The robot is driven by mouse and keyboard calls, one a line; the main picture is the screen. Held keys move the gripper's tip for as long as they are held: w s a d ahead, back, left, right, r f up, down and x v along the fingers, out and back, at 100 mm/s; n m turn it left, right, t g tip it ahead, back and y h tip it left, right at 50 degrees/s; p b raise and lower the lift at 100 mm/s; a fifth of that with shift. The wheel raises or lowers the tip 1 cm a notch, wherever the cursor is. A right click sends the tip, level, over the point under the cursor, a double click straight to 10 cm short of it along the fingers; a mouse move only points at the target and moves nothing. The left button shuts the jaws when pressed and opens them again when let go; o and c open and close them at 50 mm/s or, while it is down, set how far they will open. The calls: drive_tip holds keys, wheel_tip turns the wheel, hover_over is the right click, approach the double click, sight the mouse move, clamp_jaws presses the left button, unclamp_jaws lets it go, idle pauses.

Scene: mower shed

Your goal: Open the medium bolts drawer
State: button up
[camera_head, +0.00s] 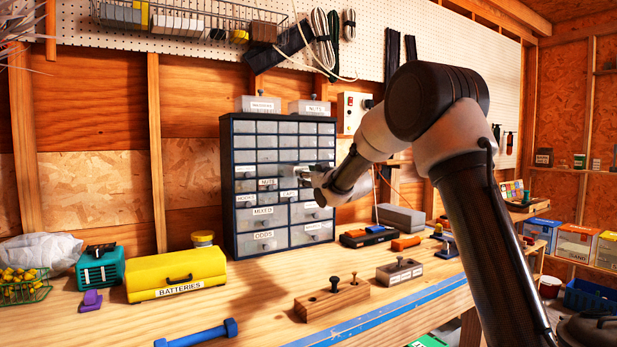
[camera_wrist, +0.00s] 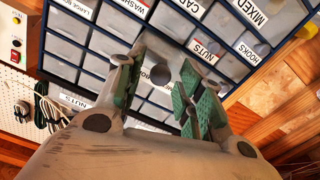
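A dark blue drawer cabinet (camera_head: 226,190) with several rows of small grey, clear-fronted drawers stands at the back of the workbench. It fills the upper part of the wrist view (camera_wrist: 88,50), upside down and tilted. Readable labels there include large bolts, washers, nuts, hooks and mixed; I cannot make out a medium bolts label. My gripper (camera_head: 318,178) is in front of the cabinet's right side at middle height. In the wrist view my gripper (camera_wrist: 156,92) has its green-padded fingers apart, with a round knob (camera_wrist: 160,74) showing between them. The fingers hide some drawer fronts and labels.
Two labelled boxes (camera_head: 262,104) sit on the cabinet. A grey box (camera_head: 401,217) stands right of the cabinet. A pegboard wall is behind.

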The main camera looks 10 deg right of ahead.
drive_tip(key=v, duration=1.2)
drive_tip(key=s+d+f+m+g+h, duration=0.1)
drive_tip(key=s+d+f+g+h, duration=0.2)
drive_tip(key=f, duration=0.5)
drive_tip(key=s+d+f+m+g+h, duration=0.25)
drive_tip(key=s+f+g, duration=0.2)
drive_tip(key=f, duration=0.35)
drive_tip(key=s+d+m+g, duration=0.1)
drive_tip(key=s+d+g, duration=0.1)
drive_tip(key=s, duration=1.7)
drive_tip(key=s+d+r+m+g, duration=0.1)
drive_tip(key=s+d+m+g, duration=0.1)
drive_tip(key=s, duration=1.7)
drive_tip(key=shift+d+r+g, duration=0.3)
drive_tip(key=shift+d+g, duration=0.35)
drive_tip(key=shift+d, duration=0.3)
